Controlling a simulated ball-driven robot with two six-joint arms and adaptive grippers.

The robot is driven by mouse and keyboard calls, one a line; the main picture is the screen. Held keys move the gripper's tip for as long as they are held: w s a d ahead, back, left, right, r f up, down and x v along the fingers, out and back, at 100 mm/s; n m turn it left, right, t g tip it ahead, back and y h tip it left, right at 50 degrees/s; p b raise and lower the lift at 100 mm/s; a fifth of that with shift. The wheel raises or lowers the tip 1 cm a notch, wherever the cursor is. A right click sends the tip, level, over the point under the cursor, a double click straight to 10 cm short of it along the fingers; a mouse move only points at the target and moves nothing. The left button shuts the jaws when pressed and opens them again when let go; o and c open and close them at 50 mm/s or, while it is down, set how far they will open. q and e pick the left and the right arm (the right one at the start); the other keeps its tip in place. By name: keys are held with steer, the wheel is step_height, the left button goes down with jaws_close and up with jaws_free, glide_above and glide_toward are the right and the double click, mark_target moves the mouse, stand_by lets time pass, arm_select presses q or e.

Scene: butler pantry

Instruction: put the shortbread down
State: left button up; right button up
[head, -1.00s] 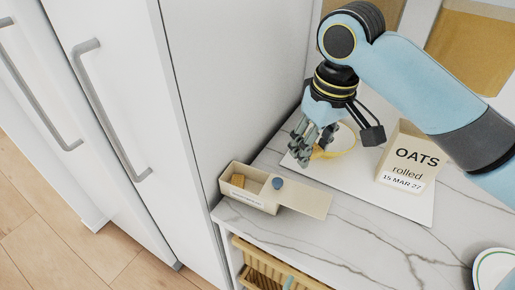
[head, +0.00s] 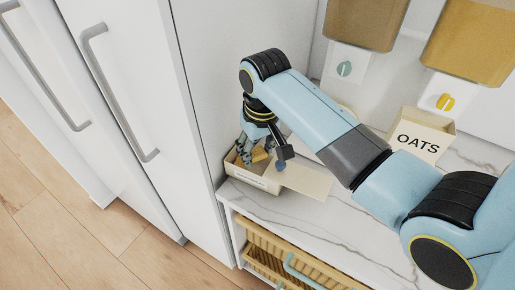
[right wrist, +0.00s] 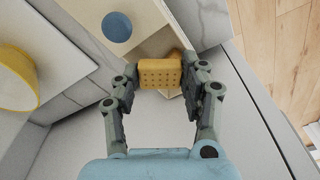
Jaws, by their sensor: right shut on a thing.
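The shortbread (right wrist: 158,66), a golden-tan block with rows of dots, is held between the fingertips of my right gripper (right wrist: 160,77). In the head view the right gripper (head: 252,158) is over the open end of a cream box (head: 252,180), with the shortbread (head: 262,155) showing between its fingers. The box also shows in the wrist view behind the shortbread, with a tan piece partly visible in it. The box's lid (head: 305,181) is slid aside and has a blue knob (head: 281,165). I cannot tell whether the shortbread touches the box. My left gripper is out of view.
An oats carton (head: 418,143) stands to the right on the marble counter (head: 350,215). A yellow round thing (right wrist: 15,85) shows at the wrist view's left. A white cabinet side (head: 200,90) rises close behind the box. Wicker baskets (head: 285,262) are below.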

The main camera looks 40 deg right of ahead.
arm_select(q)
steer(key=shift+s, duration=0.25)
arm_select(e)
steer(key=shift+f, duration=0.3)
steer(key=shift+f, duration=0.15)
steer(key=shift+f, duration=0.45)
steer(key=o, duration=0.8)
steer(key=shift+o, duration=0.2)
arm_select(q)
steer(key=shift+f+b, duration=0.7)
steer(key=shift+b, duration=0.05)
arm_select(e)
step_height(320, 180, up, 13)
steer(key=s, duration=0.1)
steer(key=shift+s, duration=0.25)
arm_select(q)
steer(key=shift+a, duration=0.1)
arm_select(e)
steer(key=shift+a, duration=0.1)
